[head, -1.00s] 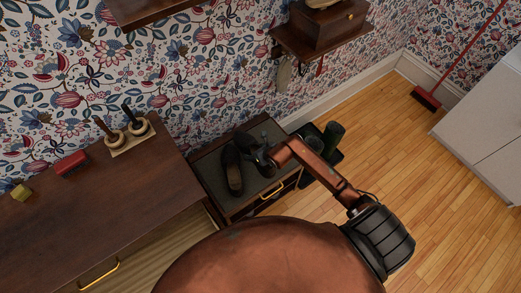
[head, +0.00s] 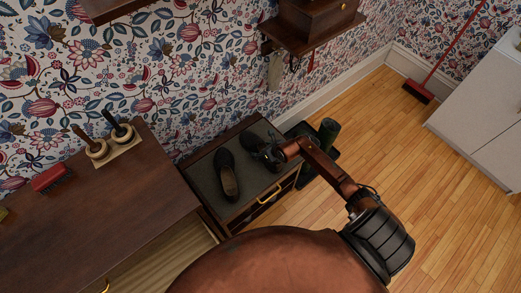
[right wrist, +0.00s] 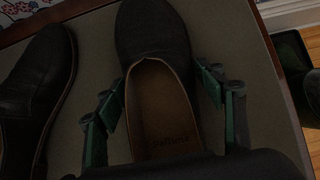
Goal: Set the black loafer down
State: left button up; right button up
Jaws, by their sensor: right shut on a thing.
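Two dark loafers are on or over the grey-green top of a low cabinet (head: 203,178). One loafer (head: 226,174) lies free on the left; it also shows in the right wrist view (right wrist: 38,88). The other, a black loafer (head: 250,140), is in my right gripper (head: 273,153). In the right wrist view the green-padded fingers (right wrist: 161,98) close on both sides of this loafer (right wrist: 153,35), toe pointing away. It looks level and close to the top; I cannot tell whether its sole touches. The gripper hides its heel. My left gripper is not in view.
A dark wooden dresser (head: 90,215) stands left, with brushes on a stand (head: 113,148) and a red brush (head: 52,177). Dark green items (head: 328,131) stand right of the cabinet. A wall shelf (head: 312,35) hangs above. Open wood floor lies right.

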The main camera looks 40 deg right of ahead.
jog(key=shift+r, duration=0.1)
jog(key=o, duration=1.4)
jog(key=shift+o, duration=0.5)
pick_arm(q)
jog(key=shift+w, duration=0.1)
pick_arm(e)
jog(key=p+v, duration=0.4)
jog(key=v, duration=0.7)
jog(key=shift+d, duration=0.1)
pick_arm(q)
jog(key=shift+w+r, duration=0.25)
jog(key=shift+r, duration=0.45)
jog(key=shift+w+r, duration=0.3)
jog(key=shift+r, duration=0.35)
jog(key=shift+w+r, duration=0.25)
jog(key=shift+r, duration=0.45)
pick_arm(e)
jog(key=shift+s+r, duration=0.3)
